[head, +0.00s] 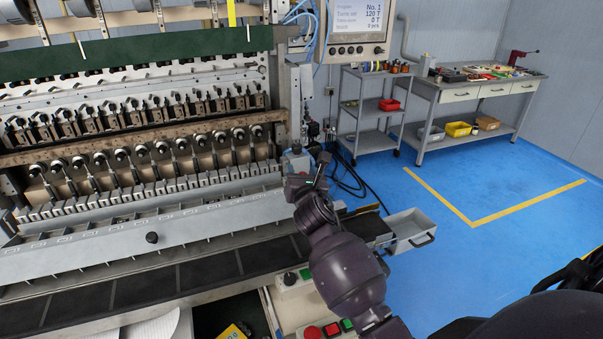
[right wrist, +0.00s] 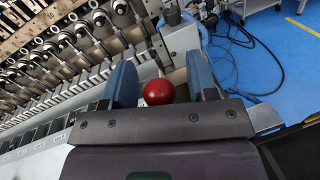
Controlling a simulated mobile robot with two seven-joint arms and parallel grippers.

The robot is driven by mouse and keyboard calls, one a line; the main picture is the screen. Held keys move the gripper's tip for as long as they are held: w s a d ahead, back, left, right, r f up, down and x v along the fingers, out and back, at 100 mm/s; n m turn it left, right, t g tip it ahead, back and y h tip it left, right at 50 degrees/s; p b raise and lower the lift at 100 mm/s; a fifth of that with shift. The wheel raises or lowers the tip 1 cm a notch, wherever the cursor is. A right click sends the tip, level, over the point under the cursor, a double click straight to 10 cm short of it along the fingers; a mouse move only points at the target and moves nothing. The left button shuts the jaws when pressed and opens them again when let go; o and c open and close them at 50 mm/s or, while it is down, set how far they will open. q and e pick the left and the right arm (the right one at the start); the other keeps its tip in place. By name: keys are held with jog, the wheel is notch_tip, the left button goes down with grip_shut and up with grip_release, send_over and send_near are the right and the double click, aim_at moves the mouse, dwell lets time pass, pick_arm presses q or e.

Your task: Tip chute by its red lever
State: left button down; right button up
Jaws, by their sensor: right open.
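The chute (head: 100,255) is a long grey tilted panel along the front of the winder, below the row of spindles. The lever's red ball knob (right wrist: 158,91) shows in the right wrist view, between the two blue-grey fingers of my right gripper (right wrist: 162,78). The fingers are open, with a gap on the knob's right side. The lever's shaft is hidden. In the head view my right gripper (head: 308,180) is at the chute's right end, and the red knob is hidden there. My left gripper is out of sight.
A dark belt (head: 150,285) runs in front of the chute toward a grey bin (head: 411,229) at the right. A control box with a red button (head: 312,332) is below. A cart (head: 372,140) and workbench (head: 460,88) stand behind. Blue floor at the right is clear.

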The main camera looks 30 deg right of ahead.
jog(key=shift+w, duration=0.1)
jog(key=shift+c, duration=0.3)
grip_shut()
